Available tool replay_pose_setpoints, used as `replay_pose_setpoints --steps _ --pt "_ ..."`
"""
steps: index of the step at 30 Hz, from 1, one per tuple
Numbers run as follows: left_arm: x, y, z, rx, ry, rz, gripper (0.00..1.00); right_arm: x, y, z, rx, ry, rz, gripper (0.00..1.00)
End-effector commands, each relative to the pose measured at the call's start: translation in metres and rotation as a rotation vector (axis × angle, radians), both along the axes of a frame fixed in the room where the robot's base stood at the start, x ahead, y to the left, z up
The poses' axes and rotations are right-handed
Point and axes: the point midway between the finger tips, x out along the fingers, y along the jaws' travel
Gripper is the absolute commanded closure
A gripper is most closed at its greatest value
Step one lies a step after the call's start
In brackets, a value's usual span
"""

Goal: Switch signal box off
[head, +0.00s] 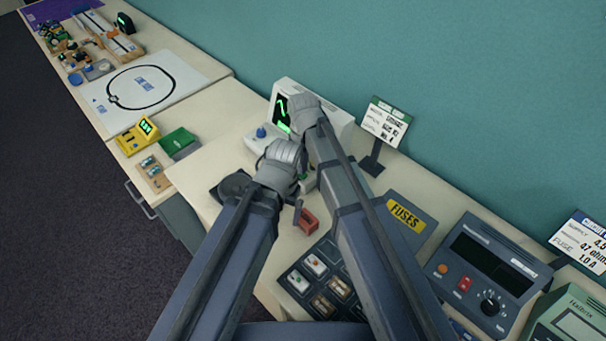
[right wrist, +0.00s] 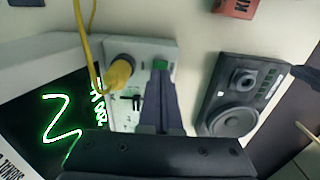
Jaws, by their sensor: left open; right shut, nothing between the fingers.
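The signal box (right wrist: 150,48) is a small pale grey box in the right wrist view. A yellow plug (right wrist: 121,71) with a cable sits in its face, and a green piece (right wrist: 160,64) shows beside it, with small dark switch-like parts lower down. My right gripper (right wrist: 161,78) is shut and empty, its tips over the box's face close to the green piece; contact cannot be told. In the head view my right gripper (head: 307,122) is by the screen unit. The arms mostly cover the box there.
The oscilloscope (head: 340,118) with a lit green trace stands behind the grippers. A speaker unit (right wrist: 236,95) is beside the box. A red block (head: 308,222), a fuse tray (head: 297,281) and a meter (head: 480,262) lie to the right. A sign (head: 384,124) stands behind.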

Motion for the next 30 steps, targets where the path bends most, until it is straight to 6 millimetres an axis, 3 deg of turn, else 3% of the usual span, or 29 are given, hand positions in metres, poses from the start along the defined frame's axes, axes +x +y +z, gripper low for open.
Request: replay_pose_setpoints --steps 30 --pt "0.0 0.0 -0.012 0.0 0.0 0.0 0.03 0.0 0.0 -0.012 0.0 0.0 0.0 1.0"
